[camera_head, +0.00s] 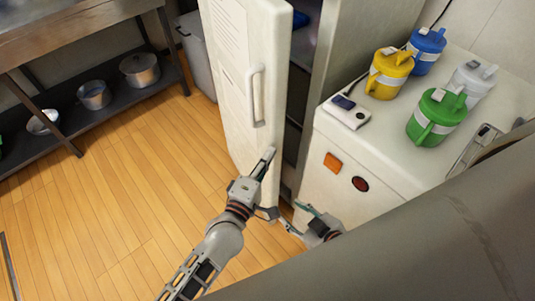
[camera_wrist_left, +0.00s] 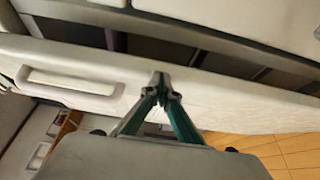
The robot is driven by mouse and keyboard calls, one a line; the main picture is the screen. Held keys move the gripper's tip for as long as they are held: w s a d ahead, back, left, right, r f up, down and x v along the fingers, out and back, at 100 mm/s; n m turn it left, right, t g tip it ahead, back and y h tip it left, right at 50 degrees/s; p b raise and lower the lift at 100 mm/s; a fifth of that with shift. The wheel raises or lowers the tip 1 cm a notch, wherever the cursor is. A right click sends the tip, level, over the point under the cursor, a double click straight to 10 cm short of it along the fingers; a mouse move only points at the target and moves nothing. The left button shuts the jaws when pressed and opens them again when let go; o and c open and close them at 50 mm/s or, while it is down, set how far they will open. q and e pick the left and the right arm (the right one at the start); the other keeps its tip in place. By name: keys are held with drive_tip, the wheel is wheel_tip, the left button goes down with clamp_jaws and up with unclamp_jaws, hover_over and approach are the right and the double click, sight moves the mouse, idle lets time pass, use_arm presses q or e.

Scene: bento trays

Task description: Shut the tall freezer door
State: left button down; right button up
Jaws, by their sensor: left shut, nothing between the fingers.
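The tall freezer door (camera_head: 232,70) is white and stands ajar, with a dark gap between it and the freezer body (camera_head: 350,50). Its vertical handle (camera_head: 256,95) is on the outer face. My left gripper (camera_head: 269,155) is shut and empty at the lower part of the door, below the handle. In the left wrist view, its closed fingertips (camera_wrist_left: 160,80) overlap the door face (camera_wrist_left: 215,97), with the handle (camera_wrist_left: 70,82) to the left; contact is unclear. My right gripper (camera_head: 290,213) is lower and to the right, its fingers apart, near the freezer's base.
A white counter (camera_head: 385,148) at right holds a yellow jug (camera_head: 388,75), a blue jug (camera_head: 426,50), a green jug (camera_head: 436,118) and a clear jug (camera_head: 472,82). A metal shelf (camera_head: 110,110) with pots stands at left. The wooden floor (camera_head: 130,180) between is clear.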

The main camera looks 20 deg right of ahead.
drive_tip(key=shift+s+f, duration=0.3)
drive_tip(key=shift+s, duration=0.15)
drive_tip(key=shift+w, duration=0.1)
